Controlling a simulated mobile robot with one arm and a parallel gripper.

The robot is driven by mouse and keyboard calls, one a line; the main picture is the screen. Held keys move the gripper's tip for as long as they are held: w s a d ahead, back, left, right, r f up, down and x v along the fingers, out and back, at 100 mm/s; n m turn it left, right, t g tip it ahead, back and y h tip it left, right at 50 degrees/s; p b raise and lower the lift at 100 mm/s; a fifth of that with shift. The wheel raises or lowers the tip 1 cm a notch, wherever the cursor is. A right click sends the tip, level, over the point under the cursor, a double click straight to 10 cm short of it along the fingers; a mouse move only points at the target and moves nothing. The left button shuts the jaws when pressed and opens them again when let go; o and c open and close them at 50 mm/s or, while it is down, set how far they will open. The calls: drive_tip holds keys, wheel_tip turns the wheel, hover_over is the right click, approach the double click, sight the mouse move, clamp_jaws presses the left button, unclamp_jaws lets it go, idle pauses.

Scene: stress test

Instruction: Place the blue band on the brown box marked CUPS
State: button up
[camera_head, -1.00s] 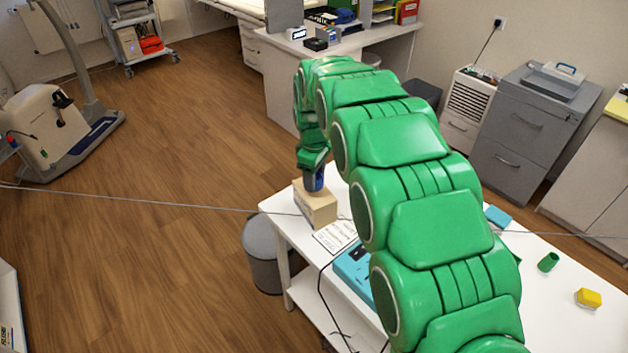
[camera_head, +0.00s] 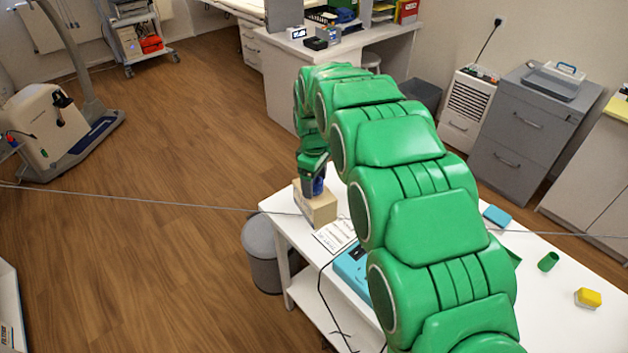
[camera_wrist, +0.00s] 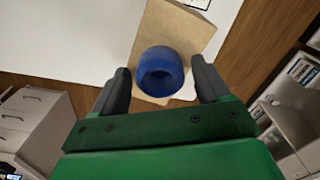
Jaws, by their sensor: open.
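The brown box (camera_head: 318,207) stands on the far left corner of the white table; no CUPS marking is readable on it. In the wrist view the box (camera_wrist: 172,35) lies behind the blue band (camera_wrist: 160,72). The band sits on the box's top and also shows in the head view (camera_head: 318,186). My gripper (camera_wrist: 164,84) is open, with one dark finger on each side of the band and a visible gap at each finger. In the head view my gripper (camera_head: 313,184) is just above the box, partly hiding the band.
On the white table (camera_head: 530,278) are a printed sheet (camera_head: 335,236), a blue device (camera_head: 352,265) with a black cable, a blue block (camera_head: 496,216), a green cup (camera_head: 548,261) and a yellow sponge (camera_head: 588,298). A thin cable crosses the view near the box. A grey bin (camera_head: 262,255) stands beside the table.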

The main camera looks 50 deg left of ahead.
wheel_tip(320, 180, up, 12)
idle(0.6)
drive_tip(key=w+d+r+m, duration=0.3)
drive_tip(key=w+d, duration=0.2)
drive_tip(key=d, duration=0.6)
drive_tip(key=w+d+r+m, duration=0.3)
drive_tip(key=w+d+r, duration=0.15)
drive_tip(key=d, duration=0.75)
drive_tip(key=s+d+r+m, duration=0.15)
drive_tip(key=d+m, duration=0.35)
drive_tip(key=d, duration=1.3)
drive_tip(key=s+d+m+g, duration=0.1)
drive_tip(key=s+d+m, duration=0.3)
drive_tip(key=d, duration=0.5)
drive_tip(key=s+d+m, duration=0.2)
drive_tip(key=s+d, duration=0.4)
drive_tip(key=d, duration=0.2)
drive_tip(key=s+d+f+m, duration=0.2)
drive_tip(key=s+d, duration=0.2)
drive_tip(key=s, duration=0.3)
drive_tip(key=s+d+f+m, duration=0.2)
drive_tip(key=s+d+m, duration=0.1)
drive_tip(key=s, duration=0.5)
drive_tip(key=shift+d+f+g, duration=0.15)
drive_tip(key=shift+d+g, duration=0.25)
drive_tip(key=shift+d, duration=0.4)
